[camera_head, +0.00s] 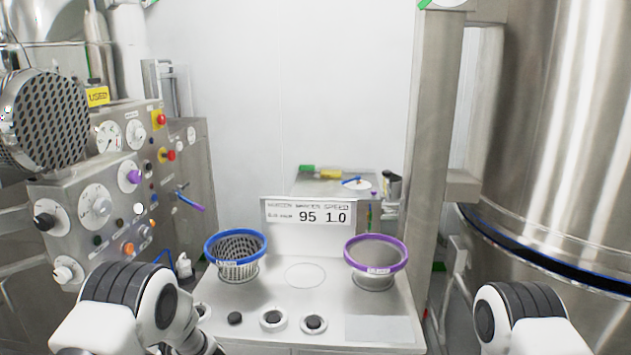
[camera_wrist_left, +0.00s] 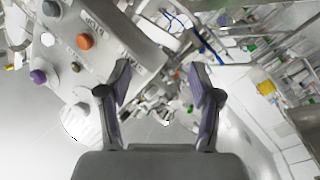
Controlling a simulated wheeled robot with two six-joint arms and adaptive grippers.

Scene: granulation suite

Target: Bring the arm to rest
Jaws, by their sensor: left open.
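My left gripper (camera_wrist_left: 160,90) is open in the left wrist view, with nothing between its two fingers. Behind it the wrist view shows a panel with an orange knob (camera_wrist_left: 85,41) and a purple knob (camera_wrist_left: 38,76). In the head view my left arm comes in at the lower left, and its gripper is not clearly visible there. My right arm shows at the lower right, and its gripper is out of the picture.
A metal table (camera_head: 305,315) stands in front with a blue-rimmed basket (camera_head: 237,262), a purple-rimmed sieve (camera_head: 375,262) and a display (camera_head: 307,213). A control panel (camera_head: 92,210) stands at left. A large steel vessel (camera_head: 568,130) stands at right.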

